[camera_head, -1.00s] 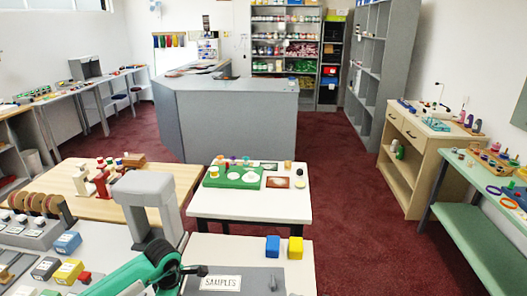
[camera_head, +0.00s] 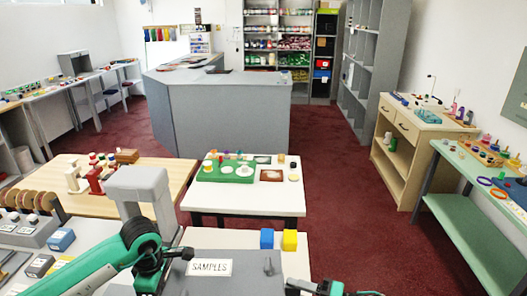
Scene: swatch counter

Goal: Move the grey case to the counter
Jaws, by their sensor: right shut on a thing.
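The grey case (camera_head: 240,283) with a white "SAMPLES" label (camera_head: 210,268) is at the bottom centre, its lower part cut off by the frame. My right gripper (camera_head: 293,284) comes in at the bottom right and is shut on the case's right side; its fingers are only partly in view. My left gripper (camera_head: 186,254) is at the case's left edge, and its jaws are too small and dark to judge. The grey counter (camera_head: 222,120) stands beyond the tables in the back middle.
A white table (camera_head: 240,206) with a green tray stands ahead, and a wooden table (camera_head: 115,205) is to its left. A blue cube (camera_head: 267,239) and a yellow cube (camera_head: 289,240) sit just past the case. Red carpet (camera_head: 335,200) is clear on the right.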

